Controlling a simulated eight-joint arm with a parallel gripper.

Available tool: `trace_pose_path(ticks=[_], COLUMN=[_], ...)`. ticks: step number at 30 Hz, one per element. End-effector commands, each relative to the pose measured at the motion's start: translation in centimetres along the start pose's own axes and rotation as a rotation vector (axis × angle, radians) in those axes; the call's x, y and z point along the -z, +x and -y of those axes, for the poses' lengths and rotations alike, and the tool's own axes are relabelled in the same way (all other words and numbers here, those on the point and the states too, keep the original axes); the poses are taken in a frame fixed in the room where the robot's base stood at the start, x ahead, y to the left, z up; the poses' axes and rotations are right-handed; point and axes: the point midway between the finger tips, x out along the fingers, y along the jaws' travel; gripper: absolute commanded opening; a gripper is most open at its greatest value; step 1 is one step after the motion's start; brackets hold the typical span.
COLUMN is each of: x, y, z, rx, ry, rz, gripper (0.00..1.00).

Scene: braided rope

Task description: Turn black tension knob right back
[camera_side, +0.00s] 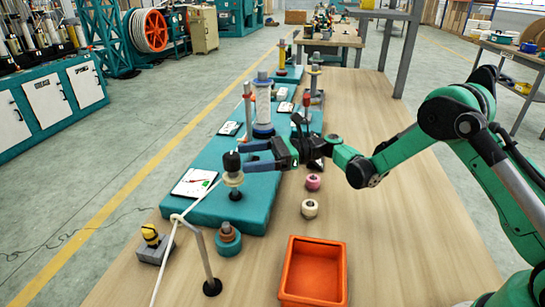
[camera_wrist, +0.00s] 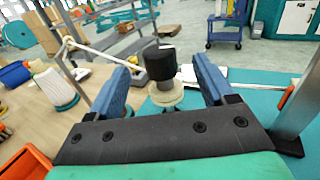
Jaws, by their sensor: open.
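The black tension knob (camera_side: 231,161) sits on top of a cream spool-like post on the teal base (camera_side: 258,205). In the wrist view the black knob (camera_wrist: 160,62) stands upright between my two blue fingers, with a gap on each side. My gripper (camera_side: 246,157) is open and comes in level from the right, its fingertips at the knob's height. The open fingers also show in the wrist view (camera_wrist: 160,72). Whether the fingertips reach fully around the knob is hard to tell. The cream spool (camera_wrist: 165,95) under the knob is partly seen.
A white rope (camera_side: 172,240) runs past a thin metal post (camera_side: 205,262) at the front. An orange bin (camera_side: 314,270), a pink roll (camera_side: 313,182) and a cream roll (camera_side: 309,208) stand on the wooden table.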

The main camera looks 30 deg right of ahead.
Motion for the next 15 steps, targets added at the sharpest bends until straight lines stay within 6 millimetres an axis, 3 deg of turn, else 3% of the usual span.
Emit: trace_pose_path(ticks=[5, 15], x=[0.6, 0.6], y=[0.8, 5.2], z=[-0.1, -0.1], rx=[-0.002, -0.003], ry=[0.000, 0.000], rz=[0.000, 0.000], gripper=[0.76, 0.76])
